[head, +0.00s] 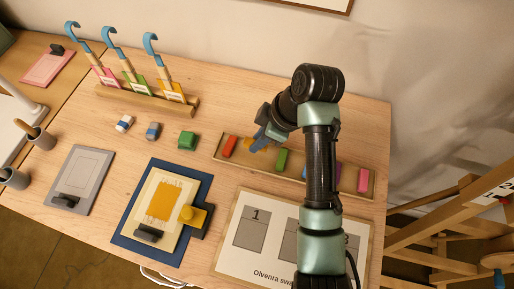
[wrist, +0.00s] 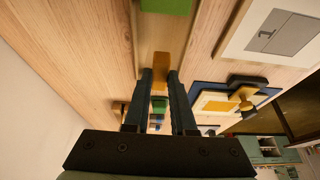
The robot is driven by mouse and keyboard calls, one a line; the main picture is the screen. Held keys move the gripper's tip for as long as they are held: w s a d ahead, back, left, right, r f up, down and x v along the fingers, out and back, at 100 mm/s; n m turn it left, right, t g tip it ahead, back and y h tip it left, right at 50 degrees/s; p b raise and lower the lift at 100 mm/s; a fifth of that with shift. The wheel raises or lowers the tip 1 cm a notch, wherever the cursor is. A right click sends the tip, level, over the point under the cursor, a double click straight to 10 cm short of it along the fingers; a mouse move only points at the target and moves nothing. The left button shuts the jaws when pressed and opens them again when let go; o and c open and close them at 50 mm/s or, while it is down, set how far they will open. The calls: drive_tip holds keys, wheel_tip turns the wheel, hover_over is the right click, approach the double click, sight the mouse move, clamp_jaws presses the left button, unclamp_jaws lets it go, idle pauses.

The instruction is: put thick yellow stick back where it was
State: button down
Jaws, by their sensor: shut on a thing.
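The thick yellow stick (head: 249,142) shows in the head view beside my gripper, over the gap between the red stick (head: 230,146) and the green stick (head: 282,159) of the long wooden tray (head: 330,190). In the wrist view the yellow stick (wrist: 161,65) is between my fingertips. My gripper (wrist: 160,78) is shut on it. The green stick also shows at the top of the wrist view (wrist: 165,5). My gripper in the head view (head: 260,140) partly hides the yellow stick. I cannot tell whether the stick touches the tray floor.
A pink stick (head: 364,180) lies at the tray's right end; my arm hides part of the tray. A green block (head: 187,140) stands left of it. A numbered board (head: 232,262) and a blue mat (head: 130,228) lie in front. A brush rack (head: 150,104) stands behind left.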

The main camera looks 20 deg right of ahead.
sight(258, 156)
drive_tip(key=shift+f, duration=2.2)
drive_tip(key=shift+f, duration=0.2)
drive_tip(key=c, duration=0.7)
unclamp_jaws()
drive_tip(key=shift+c, duration=0.2)
drive_tip(key=p+v, duration=0.3)
drive_tip(key=v, duration=0.9)
drive_tip(key=shift+r, duration=0.3)
drive_tip(key=shift+w, duration=0.1)
